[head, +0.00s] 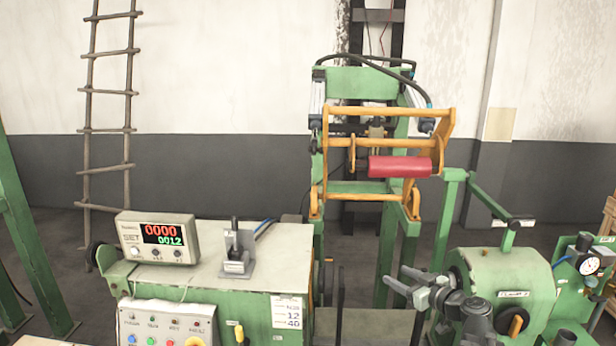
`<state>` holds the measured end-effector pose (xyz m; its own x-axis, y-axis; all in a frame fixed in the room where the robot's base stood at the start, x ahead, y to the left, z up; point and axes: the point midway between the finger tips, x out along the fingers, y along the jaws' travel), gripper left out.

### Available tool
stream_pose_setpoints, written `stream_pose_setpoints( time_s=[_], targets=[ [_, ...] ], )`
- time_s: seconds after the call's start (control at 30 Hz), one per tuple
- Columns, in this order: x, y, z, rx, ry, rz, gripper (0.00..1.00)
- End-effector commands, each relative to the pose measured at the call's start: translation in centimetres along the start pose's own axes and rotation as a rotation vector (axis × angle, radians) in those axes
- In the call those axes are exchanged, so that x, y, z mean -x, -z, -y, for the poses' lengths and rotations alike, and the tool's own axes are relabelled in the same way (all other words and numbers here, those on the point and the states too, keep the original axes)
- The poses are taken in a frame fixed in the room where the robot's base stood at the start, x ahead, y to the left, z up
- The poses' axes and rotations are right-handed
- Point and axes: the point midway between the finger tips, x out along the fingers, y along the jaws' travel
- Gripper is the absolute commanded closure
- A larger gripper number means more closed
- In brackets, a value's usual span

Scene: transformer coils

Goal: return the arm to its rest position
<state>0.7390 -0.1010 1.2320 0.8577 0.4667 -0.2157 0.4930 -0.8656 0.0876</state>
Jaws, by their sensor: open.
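My gripper (400,279) is in the head view, right of centre near the bottom. Its two grey fingers point left and stand apart, with nothing between them. My dark arm (477,318) rises from the bottom edge behind it, in front of the green winding machine (510,282). Whether arm and machine touch cannot be told from this view.
A green bench (285,245) with a digital counter (157,238) and a button panel (168,325) stands at the left. A green frame with orange arms holds a red roll (400,167) behind. A gauge (588,265) is at the right. A ladder (108,110) leans on the wall.

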Motion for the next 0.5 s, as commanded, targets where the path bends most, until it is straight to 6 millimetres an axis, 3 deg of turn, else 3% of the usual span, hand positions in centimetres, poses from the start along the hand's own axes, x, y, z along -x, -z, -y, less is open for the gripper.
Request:
stream_pose_setpoints(
  time_s=[0.03, 0.1, 0.2, 0.3, 0.4, 0.47, 0.5],
  targets=[
    [-2.6, -2.3, 4.0, 0.013, 0.078, 0.053, 0.46],
    [-5.2, -4.7, 9.0, 0.021, 0.177, 0.146, 0.46],
    [-7.3, -8.9, 15.8, 0.016, 0.296, 0.317, 0.46],
    [-7.8, -13.8, 21.4, -0.003, 0.368, 0.538, 0.46],
    [-6.1, -19.1, 24.5, -0.057, 0.336, 0.831, 0.46],
    [-3.9, -21.4, 23.9, -0.116, 0.24, 1.002, 0.46],
    [-2.1, -22.4, 22.7, -0.168, 0.152, 1.1, 0.46]
  ],
)
